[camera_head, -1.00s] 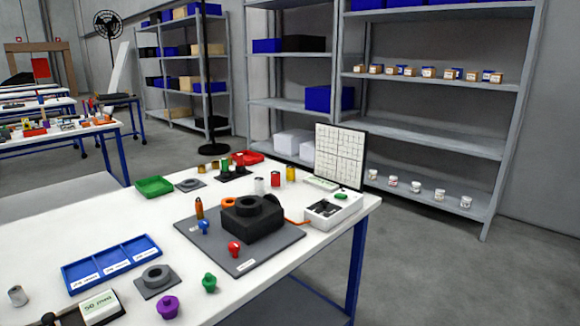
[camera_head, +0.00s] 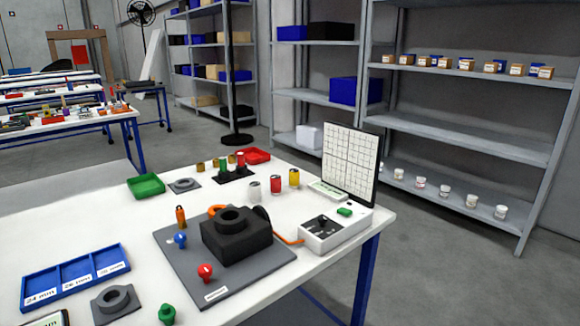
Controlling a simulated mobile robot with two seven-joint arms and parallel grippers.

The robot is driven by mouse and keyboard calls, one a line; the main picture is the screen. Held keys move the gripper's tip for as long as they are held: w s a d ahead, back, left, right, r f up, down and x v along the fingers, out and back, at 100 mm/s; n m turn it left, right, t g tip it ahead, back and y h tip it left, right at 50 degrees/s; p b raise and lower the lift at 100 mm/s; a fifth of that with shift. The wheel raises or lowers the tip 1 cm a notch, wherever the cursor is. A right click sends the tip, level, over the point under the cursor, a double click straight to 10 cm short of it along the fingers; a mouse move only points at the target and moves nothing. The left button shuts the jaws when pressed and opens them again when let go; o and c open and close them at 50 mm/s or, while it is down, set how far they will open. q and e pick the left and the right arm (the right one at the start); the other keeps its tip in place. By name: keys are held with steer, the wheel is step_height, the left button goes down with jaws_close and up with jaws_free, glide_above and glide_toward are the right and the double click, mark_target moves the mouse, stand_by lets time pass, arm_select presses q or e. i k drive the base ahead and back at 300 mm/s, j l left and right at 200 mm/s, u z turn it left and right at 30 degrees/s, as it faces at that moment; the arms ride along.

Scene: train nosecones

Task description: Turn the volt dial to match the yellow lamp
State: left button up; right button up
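A white box (camera_head: 338,239) stands near the table's right corner. Its top has a dark panel (camera_head: 322,227) with a small knob-like part, too small to read, and a green piece (camera_head: 345,211) beside it. I cannot tell for sure that this is the volt dial. An upright yellow cylinder (camera_head: 294,178) stands behind the box, beside a red cylinder (camera_head: 276,184); whether it is the yellow lamp or lit is not clear. An orange cord (camera_head: 288,240) runs between the box and a black block (camera_head: 238,240). Neither of my grippers is in view.
A grey mat (camera_head: 172,247) under the block holds blue and red knobs. A gridded white board (camera_head: 350,160) stands behind the white box. A blue tray (camera_head: 76,276), a green tray (camera_head: 146,186) and a red tray (camera_head: 256,156) lie on the table.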

mark_target(321, 219)
steer(key=i+l+u, duration=0.25)
steer(key=l, duration=0.4)
steer(key=i+l+u, duration=0.15)
steer(key=i+l, duration=0.15)
steer(key=i+l+u, duration=0.1)
steer(key=l, duration=0.3)
steer(key=i+l+u, duration=0.15)
steer(key=l, duration=0.25)
steer(key=i+l+u, duration=0.15)
steer(key=l, duration=0.25)
